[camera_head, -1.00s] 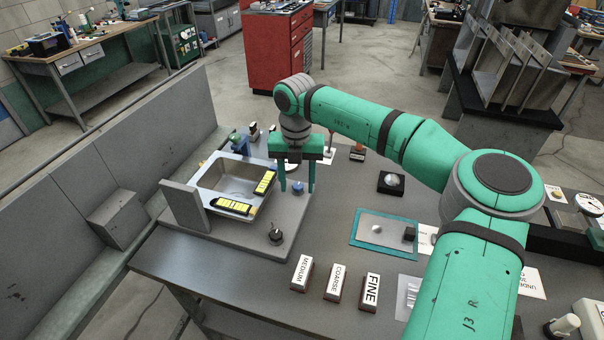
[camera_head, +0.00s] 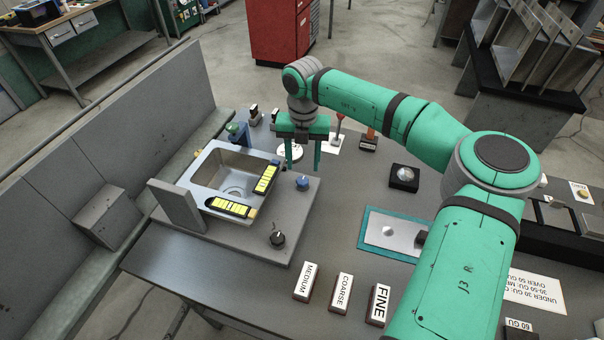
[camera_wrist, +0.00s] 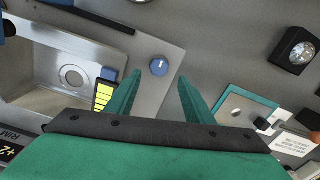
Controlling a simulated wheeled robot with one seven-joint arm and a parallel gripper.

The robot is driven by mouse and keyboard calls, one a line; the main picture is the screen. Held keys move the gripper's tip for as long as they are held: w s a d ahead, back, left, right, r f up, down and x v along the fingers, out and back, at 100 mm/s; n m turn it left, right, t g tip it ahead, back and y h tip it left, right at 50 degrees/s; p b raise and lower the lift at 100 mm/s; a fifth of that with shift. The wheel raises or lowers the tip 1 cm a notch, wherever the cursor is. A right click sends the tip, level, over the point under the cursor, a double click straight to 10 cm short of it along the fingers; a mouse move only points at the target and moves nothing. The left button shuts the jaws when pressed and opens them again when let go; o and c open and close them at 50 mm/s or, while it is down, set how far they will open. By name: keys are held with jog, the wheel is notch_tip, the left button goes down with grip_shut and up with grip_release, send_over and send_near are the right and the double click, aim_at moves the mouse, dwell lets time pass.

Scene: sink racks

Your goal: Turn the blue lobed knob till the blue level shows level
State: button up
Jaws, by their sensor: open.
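The blue lobed knob (camera_head: 302,183) sits on the grey plate at the right of the sink. In the wrist view the knob (camera_wrist: 159,67) carries a pale mark and shows whole between my fingers. My gripper (camera_head: 302,169) is open and empty; its fingertips look apart from the knob, above or behind it. In the wrist view my gripper (camera_wrist: 160,77) has one green finger on each side of the knob. A yellow-and-black level with a blue end (camera_head: 266,179) lies along the sink's right rim; its blue end (camera_wrist: 109,73) shows too. Its reading is too small to tell.
The sink basin (camera_head: 232,175) has a second yellow level (camera_head: 229,207) on its front rim. A black knob (camera_head: 277,238) stands at the plate's front corner. Blocks marked MEDIUM (camera_head: 306,281), COARSE (camera_head: 341,293) and FINE (camera_head: 378,304) stand in front. A black-based dial (camera_head: 404,177) is to the right.

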aim_at(302, 180)
jog(key=shift+a+f, duration=0.1)
jog(key=shift+f, duration=3.05)
jog(key=c, duration=1.1)
